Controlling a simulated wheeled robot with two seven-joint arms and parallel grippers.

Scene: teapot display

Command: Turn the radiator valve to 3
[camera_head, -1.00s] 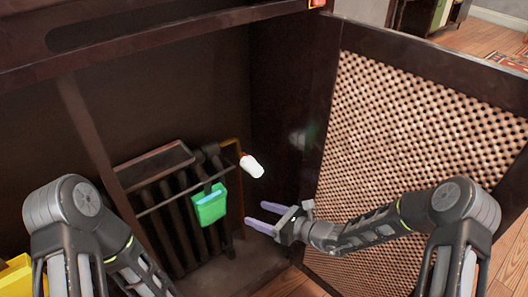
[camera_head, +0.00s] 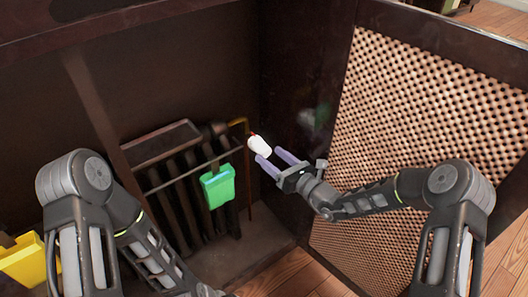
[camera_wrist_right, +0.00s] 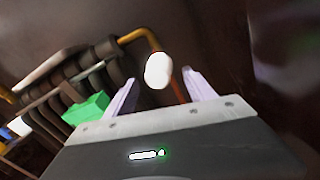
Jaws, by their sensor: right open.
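The radiator valve is a white knob (camera_head: 259,145) on a copper-coloured pipe at the right end of the dark radiator (camera_head: 180,185), inside the cabinet. In the right wrist view the white knob (camera_wrist_right: 158,71) appears between and beyond the two fingertips. I cannot read any number on it. My right gripper (camera_head: 272,162) is open, its pale purple fingers pointing at the knob from the lower right; it holds nothing. Whether a finger touches the knob I cannot tell. My left arm comes in at the lower left, but its gripper is out of view.
A green container (camera_head: 217,187) hangs on the radiator front, left of the knob. The open cabinet door with a woven panel (camera_head: 425,125) stands to the right of the opening. A yellow object (camera_head: 22,262) is at the lower left.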

